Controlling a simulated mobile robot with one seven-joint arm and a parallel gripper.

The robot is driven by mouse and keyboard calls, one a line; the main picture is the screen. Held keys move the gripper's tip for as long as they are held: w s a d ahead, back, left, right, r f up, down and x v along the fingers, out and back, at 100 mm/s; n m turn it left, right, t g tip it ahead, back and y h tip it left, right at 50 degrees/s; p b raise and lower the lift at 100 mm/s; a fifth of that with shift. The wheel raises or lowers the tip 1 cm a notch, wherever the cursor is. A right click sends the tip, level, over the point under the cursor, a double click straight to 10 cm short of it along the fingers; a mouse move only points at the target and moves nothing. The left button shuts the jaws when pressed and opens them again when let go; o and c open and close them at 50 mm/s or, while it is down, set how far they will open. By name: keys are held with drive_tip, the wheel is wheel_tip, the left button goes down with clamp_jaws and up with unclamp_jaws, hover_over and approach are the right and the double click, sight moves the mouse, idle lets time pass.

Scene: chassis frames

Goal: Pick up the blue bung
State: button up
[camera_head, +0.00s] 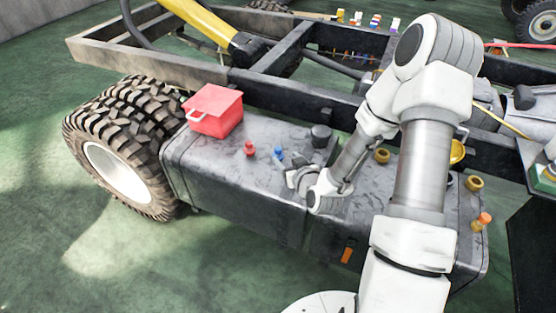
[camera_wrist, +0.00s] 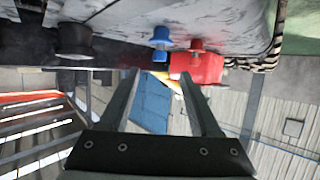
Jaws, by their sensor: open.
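The blue bung (camera_head: 278,152) stands on the top of the dark tank (camera_head: 215,160), just right of the red bung (camera_head: 249,148). In the wrist view the blue bung (camera_wrist: 161,37) is near the top middle, beyond the fingertips, with the red bung (camera_wrist: 196,47) to its right. My gripper (camera_head: 297,176) is low over the tank, just right of and nearer the camera than the blue bung. In the wrist view my gripper (camera_wrist: 158,77) has its two fingers apart with nothing between them. The blue bung is apart from the fingers.
A red box (camera_head: 214,110) with a handle sits on the tank behind the bungs. A black cap (camera_head: 321,136) stands right of the blue bung. Yellow-brown rings (camera_head: 382,156) and an orange bung (camera_head: 484,219) are farther right. The chassis rail (camera_head: 285,98) runs behind the tank.

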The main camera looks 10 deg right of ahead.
sight(279, 153)
drive_tip(key=x, duration=0.4)
drive_tip(key=shift+w+b, duration=0.15)
drive_tip(key=shift+b, duration=0.15)
drive_tip(key=x, duration=0.2)
drive_tip(key=b+x, duration=0.1)
drive_tip(key=x, duration=0.1)
drive_tip(key=shift+f+b, duration=0.3)
drive_tip(key=shift+f, duration=0.15)
drive_tip(key=shift+w+f, duration=0.1)
drive_tip(key=shift+w, duration=0.25)
clamp_jaws()
